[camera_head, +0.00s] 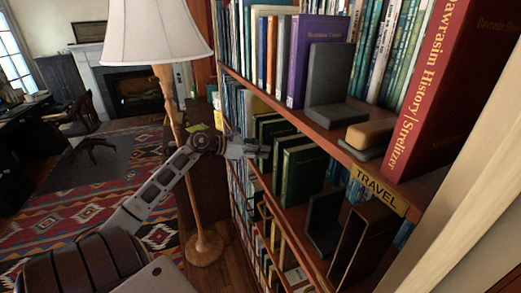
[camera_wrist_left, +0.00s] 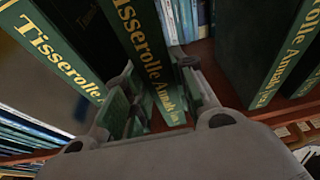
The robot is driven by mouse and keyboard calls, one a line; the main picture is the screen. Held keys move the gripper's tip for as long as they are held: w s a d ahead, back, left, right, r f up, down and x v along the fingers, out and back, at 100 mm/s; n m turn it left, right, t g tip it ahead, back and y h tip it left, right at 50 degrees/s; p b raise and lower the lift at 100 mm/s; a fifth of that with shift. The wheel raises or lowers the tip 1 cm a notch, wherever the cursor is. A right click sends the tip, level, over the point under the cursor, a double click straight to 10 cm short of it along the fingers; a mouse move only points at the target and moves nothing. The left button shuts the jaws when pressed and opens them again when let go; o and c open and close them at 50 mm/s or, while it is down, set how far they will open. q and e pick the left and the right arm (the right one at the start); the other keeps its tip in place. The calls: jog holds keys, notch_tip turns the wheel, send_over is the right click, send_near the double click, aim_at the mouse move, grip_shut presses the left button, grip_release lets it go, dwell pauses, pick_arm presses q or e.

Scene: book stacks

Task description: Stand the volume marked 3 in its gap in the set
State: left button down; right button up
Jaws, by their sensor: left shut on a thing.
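My left gripper (camera_head: 264,151) reaches in from the left to the middle shelf, at the row of green volumes. In the left wrist view, my left gripper (camera_wrist_left: 158,85) is shut on a dark green volume (camera_wrist_left: 143,48) with gold "Tisserolle Annals" lettering on its spine. Its number is not legible. A matching green volume (camera_wrist_left: 52,48) is to its left, and another green volume (camera_wrist_left: 258,45) is to its right across a gap. In the head view a green volume (camera_head: 304,176) stands upright nearest me. My right gripper is out of view.
The upper shelf holds a purple book (camera_head: 318,50), a dark bookend (camera_head: 330,85) and a large red book (camera_head: 440,85). A dark bookend (camera_head: 323,222) stands on the middle shelf. A floor lamp (camera_head: 205,246) stands close left of the bookcase.

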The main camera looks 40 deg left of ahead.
pick_arm(q)
jog(key=c, duration=1.5)
grip_release()
jog(key=o, duration=0.3)
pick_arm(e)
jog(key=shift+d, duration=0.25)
pick_arm(q)
jog(key=shift+o, duration=0.2)
jog(key=shift+r, duration=0.2)
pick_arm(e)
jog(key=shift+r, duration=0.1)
pick_arm(q)
jog(key=b+v, duration=0.2)
jog(key=v, duration=1)
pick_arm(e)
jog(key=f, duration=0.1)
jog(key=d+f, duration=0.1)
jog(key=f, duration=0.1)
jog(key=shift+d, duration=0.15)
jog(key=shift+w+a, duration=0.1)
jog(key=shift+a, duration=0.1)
